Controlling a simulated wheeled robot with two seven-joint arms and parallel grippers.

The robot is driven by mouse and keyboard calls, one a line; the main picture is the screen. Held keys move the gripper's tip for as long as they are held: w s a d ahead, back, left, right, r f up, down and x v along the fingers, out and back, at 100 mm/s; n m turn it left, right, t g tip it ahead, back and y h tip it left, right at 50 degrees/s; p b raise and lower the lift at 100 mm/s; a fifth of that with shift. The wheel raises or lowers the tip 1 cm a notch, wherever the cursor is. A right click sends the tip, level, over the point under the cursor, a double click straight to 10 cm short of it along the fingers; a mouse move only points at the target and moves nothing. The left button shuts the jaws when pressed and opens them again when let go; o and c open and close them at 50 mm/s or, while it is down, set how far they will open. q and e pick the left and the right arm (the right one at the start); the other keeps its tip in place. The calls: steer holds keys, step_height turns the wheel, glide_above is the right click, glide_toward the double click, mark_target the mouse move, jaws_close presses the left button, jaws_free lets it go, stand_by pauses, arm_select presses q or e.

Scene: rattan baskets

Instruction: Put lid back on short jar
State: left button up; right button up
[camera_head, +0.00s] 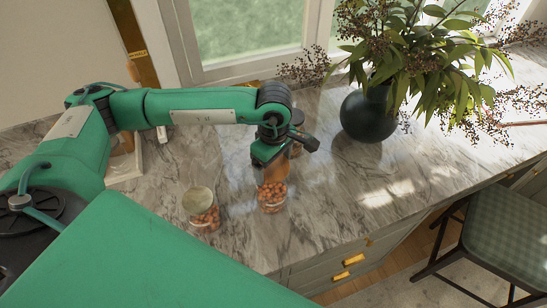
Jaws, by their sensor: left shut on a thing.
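My left gripper (268,160) reaches in from the left over the counter. It is shut on a brown piece (285,172) that looks like a lid, partly hidden by the fingers. Directly below is a clear jar of brown nuts (272,200). I cannot tell whether the brown piece touches the jar's rim. To the left stands another clear jar of nuts (207,220) with a pale round top (197,200). My right gripper is out of view.
The marble counter (330,215) is clear to the right of the jars. A dark-topped container (297,117) stands behind my gripper. A dark vase (368,115) with spreading leaves stands at the back right. The counter's front edge is close to the jars.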

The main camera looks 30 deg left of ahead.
arm_select(q)
steer(key=shift+f, duration=0.45)
step_height(320, 180, down, 2)
steer(key=shift+f+b, duration=0.1)
steer(key=shift+b, duration=0.2)
steer(key=shift+f+b, duration=0.6)
steer(key=shift+f, duration=0.35)
steer(key=shift+f+b, duration=0.75)
steer(key=shift+b, duration=0.1)
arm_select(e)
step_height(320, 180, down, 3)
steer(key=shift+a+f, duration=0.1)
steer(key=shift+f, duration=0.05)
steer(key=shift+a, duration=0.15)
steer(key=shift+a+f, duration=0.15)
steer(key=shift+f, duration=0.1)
arm_select(q)
steer(key=shift+b, duration=0.45)
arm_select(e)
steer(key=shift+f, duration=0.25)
